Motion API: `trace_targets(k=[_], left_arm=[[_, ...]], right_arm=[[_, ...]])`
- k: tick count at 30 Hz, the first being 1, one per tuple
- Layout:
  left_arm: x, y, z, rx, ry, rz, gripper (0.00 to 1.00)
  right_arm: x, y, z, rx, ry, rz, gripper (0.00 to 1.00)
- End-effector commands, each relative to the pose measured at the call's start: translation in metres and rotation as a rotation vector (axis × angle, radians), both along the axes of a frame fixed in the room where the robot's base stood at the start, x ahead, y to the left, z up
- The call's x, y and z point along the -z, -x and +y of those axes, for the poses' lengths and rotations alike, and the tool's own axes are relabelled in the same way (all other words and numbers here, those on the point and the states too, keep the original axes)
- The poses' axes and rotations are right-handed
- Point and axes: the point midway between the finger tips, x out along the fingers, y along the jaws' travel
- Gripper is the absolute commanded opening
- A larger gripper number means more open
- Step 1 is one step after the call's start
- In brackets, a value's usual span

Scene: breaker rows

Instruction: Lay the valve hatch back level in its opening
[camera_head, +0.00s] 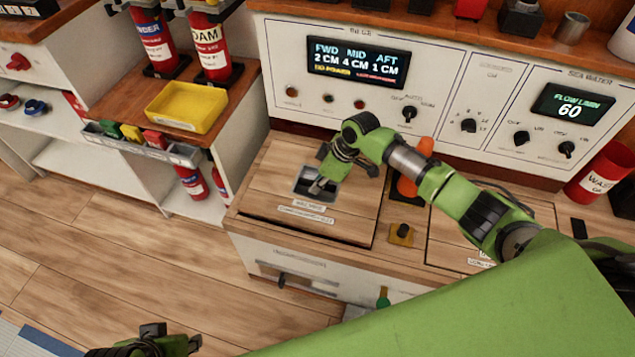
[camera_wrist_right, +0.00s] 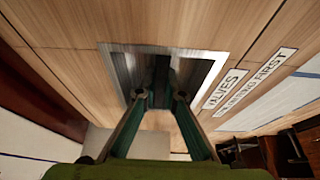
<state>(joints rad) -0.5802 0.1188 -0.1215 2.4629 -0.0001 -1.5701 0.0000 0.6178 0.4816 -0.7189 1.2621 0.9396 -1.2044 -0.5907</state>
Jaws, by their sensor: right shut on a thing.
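The valve hatch (camera_head: 268,178) is a wood-grain panel at the left of the counter top, with a metal recessed pull (camera_head: 304,183) and white labels. It lies about flush in its opening, with a dark line along its front and right edges. I cannot tell whether it is fully level. My right gripper (camera_head: 318,186) reaches down into the pull and is shut on it. In the right wrist view its fingertips (camera_wrist_right: 160,97) are inside the metal recess of the hatch (camera_wrist_right: 215,25). My left gripper (camera_head: 172,340) is at the bottom left, partly cut off, away from the counter.
A second hatch panel (camera_head: 455,248) lies farther right. The control panel (camera_head: 440,75) rises behind. A yellow tray (camera_head: 187,106) sits on the left cabinet. The floor at left is clear.

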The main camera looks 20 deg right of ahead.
Motion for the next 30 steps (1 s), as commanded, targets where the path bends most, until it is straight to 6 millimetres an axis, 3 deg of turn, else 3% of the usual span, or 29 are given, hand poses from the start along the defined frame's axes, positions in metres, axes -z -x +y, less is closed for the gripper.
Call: trace_targets(k=[6,24,27,30], left_arm=[[-0.005,-0.001,0.002,0.003,-0.004,-0.015,0.26],[0.006,-0.009,-0.001,0.002,0.003,-0.040,0.26],[0.005,-0.009,-0.002,0.000,0.007,-0.041,0.26],[0.005,-0.009,-0.003,-0.002,0.011,-0.042,0.26]], right_arm=[[0.004,-0.003,0.001,0.000,-0.004,-0.008,0.00],[0.021,-0.003,0.001,0.000,-0.005,-0.009,0.00],[0.020,-0.003,0.001,0.000,-0.004,-0.008,0.28],[0.021,-0.002,0.001,-0.001,-0.003,-0.006,0.28]])
